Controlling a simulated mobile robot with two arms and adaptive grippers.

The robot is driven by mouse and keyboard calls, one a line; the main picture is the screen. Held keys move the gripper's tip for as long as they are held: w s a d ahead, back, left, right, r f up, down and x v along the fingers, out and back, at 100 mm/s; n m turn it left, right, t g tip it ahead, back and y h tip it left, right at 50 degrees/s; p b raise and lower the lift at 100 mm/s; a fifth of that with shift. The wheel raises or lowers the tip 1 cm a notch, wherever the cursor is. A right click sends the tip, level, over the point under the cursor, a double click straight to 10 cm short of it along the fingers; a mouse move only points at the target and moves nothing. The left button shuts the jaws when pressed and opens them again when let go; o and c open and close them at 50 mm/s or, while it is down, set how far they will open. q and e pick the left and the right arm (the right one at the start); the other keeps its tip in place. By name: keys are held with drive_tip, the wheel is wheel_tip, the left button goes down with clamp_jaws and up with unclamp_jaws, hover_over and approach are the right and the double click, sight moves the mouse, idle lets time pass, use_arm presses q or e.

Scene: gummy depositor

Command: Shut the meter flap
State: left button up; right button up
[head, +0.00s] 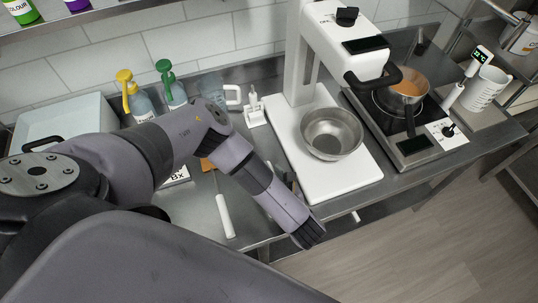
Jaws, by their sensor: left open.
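A low white block with dark "Bx" lettering (178,177) lies on the steel counter, left of centre, and appears to be the meter. My left arm covers most of it, and I cannot make out its flap or how that stands. My left gripper (308,234) is at the lower end of my left arm, by the counter's front edge, right of the meter and apart from it. It is open, but its fingers are hard to make out. My right gripper is out of view.
A white depositor stand (349,184) carries a steel bowl (331,134) right of the gripper. A white-handled tool (225,216) lies near the front edge. Yellow- and green-topped bottles (174,94) stand behind. A pan (405,92) sits on the hob at right.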

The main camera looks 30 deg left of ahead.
use_arm(q)
drive_tip(key=shift+r, duration=0.1)
drive_tip(key=shift+w+d+r, duration=0.15)
drive_tip(key=shift+d+r, duration=0.05)
drive_tip(key=shift+r, duration=0.5)
wheel_tip(320, 180, up, 8)
drive_tip(key=shift+a+r, duration=0.15)
drive_tip(key=shift+r, duration=0.1)
drive_tip(key=shift+s, duration=0.2)
